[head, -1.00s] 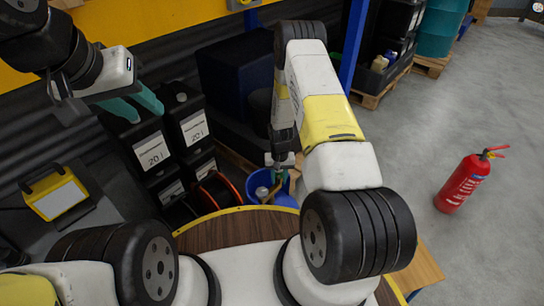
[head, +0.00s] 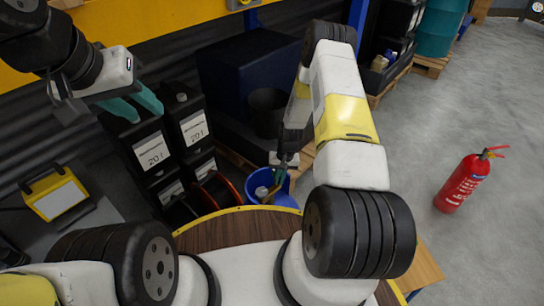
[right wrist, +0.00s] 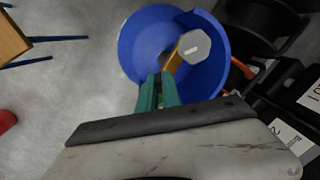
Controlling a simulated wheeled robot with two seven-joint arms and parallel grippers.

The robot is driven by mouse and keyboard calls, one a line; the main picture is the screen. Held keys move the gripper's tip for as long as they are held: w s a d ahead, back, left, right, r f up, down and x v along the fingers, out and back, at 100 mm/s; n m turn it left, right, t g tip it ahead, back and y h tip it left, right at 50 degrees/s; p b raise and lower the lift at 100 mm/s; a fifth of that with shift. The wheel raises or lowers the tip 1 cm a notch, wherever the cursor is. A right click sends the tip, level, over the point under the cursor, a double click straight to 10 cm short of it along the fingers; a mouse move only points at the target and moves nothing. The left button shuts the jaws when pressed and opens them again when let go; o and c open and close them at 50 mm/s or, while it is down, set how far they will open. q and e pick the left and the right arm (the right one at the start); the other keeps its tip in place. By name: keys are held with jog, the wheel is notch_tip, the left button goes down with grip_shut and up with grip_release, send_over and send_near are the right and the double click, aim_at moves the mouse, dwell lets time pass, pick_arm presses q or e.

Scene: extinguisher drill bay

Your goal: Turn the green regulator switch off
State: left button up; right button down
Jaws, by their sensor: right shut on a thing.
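I cannot make out a green regulator switch in either view. My right gripper (head: 277,187) reaches down to a blue bucket (head: 256,180). In the right wrist view its teal fingers (right wrist: 158,80) are shut on the tan handle of a tool (right wrist: 172,64) with a grey faceted head. The tool's head is over or inside the blue bucket (right wrist: 132,48); I cannot tell whether it touches the bucket. My left gripper (head: 148,116) is open and empty, at the upper left in front of black containers.
Black labelled containers (head: 153,150) stand left of the bucket, with a red cable reel (head: 219,190) between. A yellow work light (head: 57,195) stands at far left. A red fire extinguisher (head: 463,184) stands on open grey floor at right. A blue post (head: 356,40) rises behind.

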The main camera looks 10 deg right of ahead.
jog(key=shift+s+d+f+t+y, duration=0.1)
jog(key=shift+d+f+t+y, duration=0.2)
jog(key=shift+y, duration=2.35)
jog(key=shift+w+d+f+t+y, duration=0.2)
jog(key=shift+t+y, duration=0.25)
jog(key=shift+y, duration=2.15)
jog(key=shift+s+d+f+t+y, duration=0.2)
jog(key=shift+f+t+y, duration=0.15)
jog(key=shift+y, duration=2.6)
jog(key=c, duration=1.5)
grip_release()
jog(key=shift+s+d, duration=0.2)
jog(key=shift+d, duration=1.1)
jog(key=shift+s+d, duration=0.15)
jog(key=shift+d, duration=1.1)
jog(key=shift+s+d, duration=0.2)
jog(key=shift+d, duration=1.1)
